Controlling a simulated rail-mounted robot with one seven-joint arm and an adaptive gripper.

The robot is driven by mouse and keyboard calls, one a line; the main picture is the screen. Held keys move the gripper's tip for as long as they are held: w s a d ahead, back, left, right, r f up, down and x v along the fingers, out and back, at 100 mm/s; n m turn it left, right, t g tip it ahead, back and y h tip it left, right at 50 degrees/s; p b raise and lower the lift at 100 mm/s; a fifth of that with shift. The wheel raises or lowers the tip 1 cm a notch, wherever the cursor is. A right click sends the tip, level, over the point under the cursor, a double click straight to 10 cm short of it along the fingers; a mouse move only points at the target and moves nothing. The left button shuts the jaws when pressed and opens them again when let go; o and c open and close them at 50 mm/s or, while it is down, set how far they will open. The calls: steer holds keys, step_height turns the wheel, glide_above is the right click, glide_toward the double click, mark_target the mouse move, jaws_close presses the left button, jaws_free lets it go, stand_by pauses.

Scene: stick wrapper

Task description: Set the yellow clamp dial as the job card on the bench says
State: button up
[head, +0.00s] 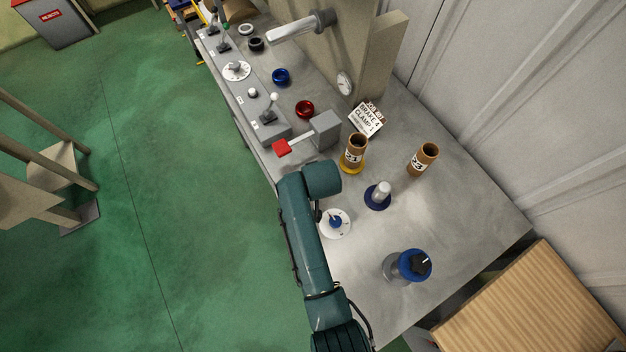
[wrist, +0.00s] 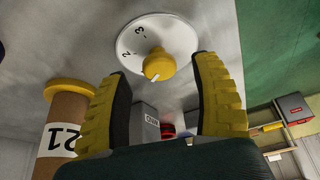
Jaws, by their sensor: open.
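The job card (head: 366,118) lies on the bench; its large print appears to read BRAKE 4, CLAMP 1. In the wrist view the yellow clamp dial knob (wrist: 159,65) sits on a white round plate (wrist: 178,32), with a 2 and a 3 visible on its left. A pale pointer mark is on the knob's lower edge; other numbers are hidden. My gripper (wrist: 162,75) is open, one yellow finger on each side of the knob in the picture. I cannot tell whether they touch it. In the head view my arm hides the gripper and this dial.
A cardboard tube (head: 355,152) on a yellow base stands close to my arm; another tube (head: 424,158) is further right. A red-handled lever (head: 282,147), a blue-knobbed dial (head: 335,224) and a blue valve (head: 414,265) are nearby. Bare bench (head: 470,215) lies to the right.

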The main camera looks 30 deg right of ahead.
steer(key=v, duration=1)
